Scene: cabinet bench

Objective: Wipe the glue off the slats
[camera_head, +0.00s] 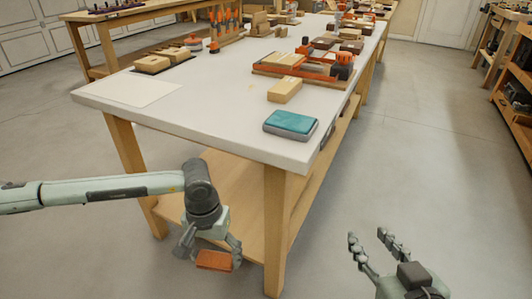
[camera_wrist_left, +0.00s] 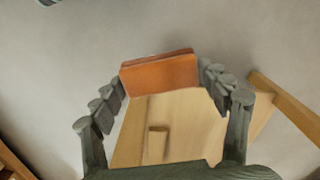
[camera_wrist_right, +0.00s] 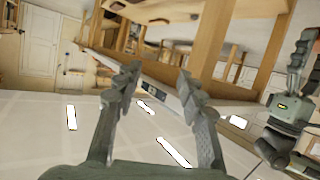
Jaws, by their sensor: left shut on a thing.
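My left gripper (camera_head: 209,257) is shut on an orange-brown block (camera_wrist_left: 160,74), held between its fingertips low in front of the bench's near end, below the tabletop. The block also shows in the head view (camera_head: 214,260). My right gripper (camera_head: 367,238) is open and empty, over the floor to the right of the bench. Pale wooden slats (camera_head: 283,60) appear to lie in an orange clamp frame (camera_head: 303,71) on the bench. I cannot make out glue on them. A teal-topped grey pad (camera_head: 290,121) lies at the bench's near right corner.
A wooden block (camera_head: 285,90) lies between the pad and the clamp frame. A white sheet (camera_head: 127,88) lies at the near left of the bench (camera_head: 205,100). More blocks (camera_head: 152,64) and orange clamps stand farther back. The near middle of the top is clear.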

